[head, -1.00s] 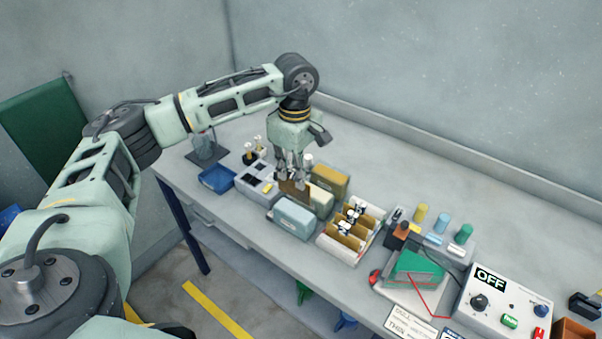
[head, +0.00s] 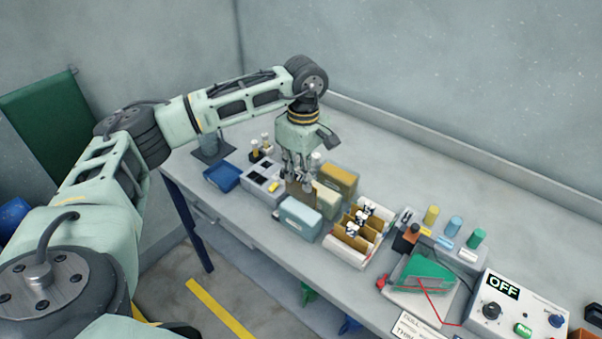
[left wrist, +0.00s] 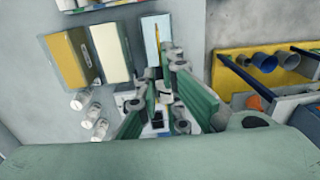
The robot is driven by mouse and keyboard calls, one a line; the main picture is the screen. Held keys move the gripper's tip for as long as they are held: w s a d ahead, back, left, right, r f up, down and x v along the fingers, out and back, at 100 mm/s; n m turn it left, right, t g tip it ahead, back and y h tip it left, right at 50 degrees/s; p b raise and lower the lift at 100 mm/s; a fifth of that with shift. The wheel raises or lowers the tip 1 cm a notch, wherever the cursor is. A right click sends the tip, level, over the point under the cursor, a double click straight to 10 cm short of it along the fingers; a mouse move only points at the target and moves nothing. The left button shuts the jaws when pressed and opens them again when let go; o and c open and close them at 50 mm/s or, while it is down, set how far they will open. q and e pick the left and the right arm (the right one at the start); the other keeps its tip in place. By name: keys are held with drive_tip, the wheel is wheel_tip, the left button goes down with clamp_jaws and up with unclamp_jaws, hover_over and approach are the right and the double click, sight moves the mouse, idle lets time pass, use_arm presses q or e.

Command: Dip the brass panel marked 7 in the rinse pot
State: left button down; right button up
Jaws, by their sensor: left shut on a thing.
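My left gripper (head: 298,178) points down and is shut on a thin brass panel (head: 296,191), which hangs upright below the fingers. The number on the panel cannot be read. The panel is close to a light blue box-shaped pot (head: 299,219) and a cream one (head: 327,203); I cannot tell how high it is above the table. A mustard pot (head: 338,179) stands behind them. The left wrist view shows the mustard (left wrist: 66,62), cream (left wrist: 110,52) and light blue (left wrist: 155,35) pots beside the fingers (left wrist: 158,100). No label shows which pot is the rinse pot. My right gripper is out of view.
A white rack (head: 352,255) holds several brass panels to the right of the pots. A grey block with dark slots (head: 258,180) and a blue tray (head: 222,177) stand left. A control box reading OFF (head: 500,300) is at far right.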

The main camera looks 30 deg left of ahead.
sight(301, 195)
use_arm(q)
drive_tip(key=shift+f+b, duration=0.3)
drive_tip(key=shift+f, duration=0.4)
drive_tip(key=shift+f+b, duration=0.4)
drive_tip(key=shift+b, duration=0.05)
drive_tip(key=shift+f+b, duration=0.3)
drive_tip(key=shift+f, duration=0.05)
drive_tip(key=shift+f+b, duration=0.4)
drive_tip(key=shift+f, duration=0.15)
drive_tip(key=shift+f+b, duration=1.2)
drive_tip(key=shift+f, duration=0.35)
drive_tip(key=shift+f+b, duration=1.2)
drive_tip(key=shift+f, duration=0.4)
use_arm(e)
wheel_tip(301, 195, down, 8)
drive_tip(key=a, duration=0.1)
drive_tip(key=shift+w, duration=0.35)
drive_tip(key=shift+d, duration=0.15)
